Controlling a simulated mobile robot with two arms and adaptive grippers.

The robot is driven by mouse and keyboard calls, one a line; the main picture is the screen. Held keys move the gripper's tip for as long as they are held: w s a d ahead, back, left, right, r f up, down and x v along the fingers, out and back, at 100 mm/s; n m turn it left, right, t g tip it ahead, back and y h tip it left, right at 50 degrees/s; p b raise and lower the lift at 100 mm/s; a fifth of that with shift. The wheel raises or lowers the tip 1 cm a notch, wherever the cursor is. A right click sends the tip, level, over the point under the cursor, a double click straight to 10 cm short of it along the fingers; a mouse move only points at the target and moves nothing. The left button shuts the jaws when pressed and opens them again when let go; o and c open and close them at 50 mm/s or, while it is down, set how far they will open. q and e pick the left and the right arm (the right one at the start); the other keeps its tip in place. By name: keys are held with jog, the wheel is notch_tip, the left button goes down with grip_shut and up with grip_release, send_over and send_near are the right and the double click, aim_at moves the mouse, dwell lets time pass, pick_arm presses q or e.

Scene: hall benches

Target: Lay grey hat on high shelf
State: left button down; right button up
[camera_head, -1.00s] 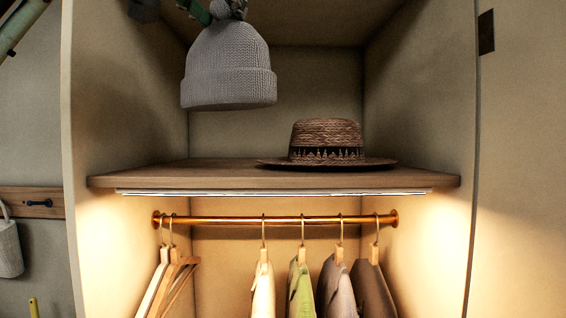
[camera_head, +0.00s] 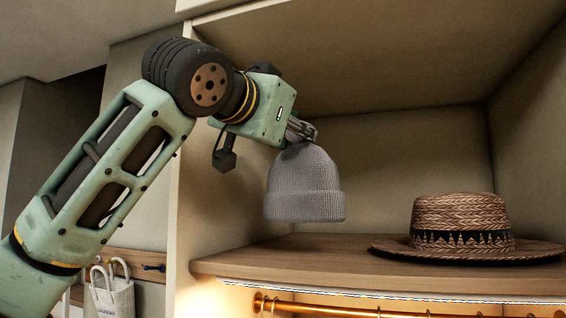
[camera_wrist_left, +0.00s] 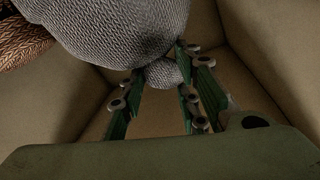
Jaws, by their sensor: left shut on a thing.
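The grey knitted hat (camera_head: 305,188) hangs upright from my left gripper (camera_head: 301,136) in the head view, its cuffed brim just above the front left part of the shelf. The gripper is shut on the top of the hat. In the left wrist view the grey hat (camera_wrist_left: 115,28) fills the upper middle, and a knob of it sits between the fingers of my left gripper (camera_wrist_left: 160,72). The high shelf (camera_head: 330,256) is a wooden board inside the closet, with bare wood below and behind the hat. My right gripper is out of view.
A brown woven straw hat (camera_head: 462,222) with a dark band rests on the shelf's right part. The closet's left side wall (camera_head: 205,190) stands close beside the hat. A copper rail (camera_head: 330,309) runs under the shelf. A white laundry bag (camera_head: 113,297) hangs outside at left.

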aim_at(281, 163)
pick_arm(q)
jog(key=shift+w+a+f+p, duration=0.15)
jog(key=shift+w+a+f, duration=0.2)
jog(key=shift+a, duration=0.3)
jog(key=shift+w+a+f+p, duration=0.15)
jog(key=shift+w+a+f, duration=0.15)
jog(key=shift+a, duration=0.3)
jog(key=shift+a+f, duration=0.1)
jog(key=shift+f, duration=0.05)
jog(key=shift+s+f, duration=0.15)
jog(key=shift+f, duration=0.1)
jog(key=f, duration=0.2)
jog(key=f+p, duration=0.1)
jog(key=shift+d, duration=0.25)
jog(key=shift+w+a+f, duration=0.2)
jog(key=shift+f, duration=0.1)
jog(key=shift+s+d+f, duration=0.1)
jog(key=shift+s, duration=0.1)
jog(key=c, duration=1.5)
grip_release()
jog(key=shift+d, duration=0.1)
jog(key=shift+c, duration=0.2)
jog(key=shift+o, duration=1.3)
jog(key=shift+w, duration=0.1)
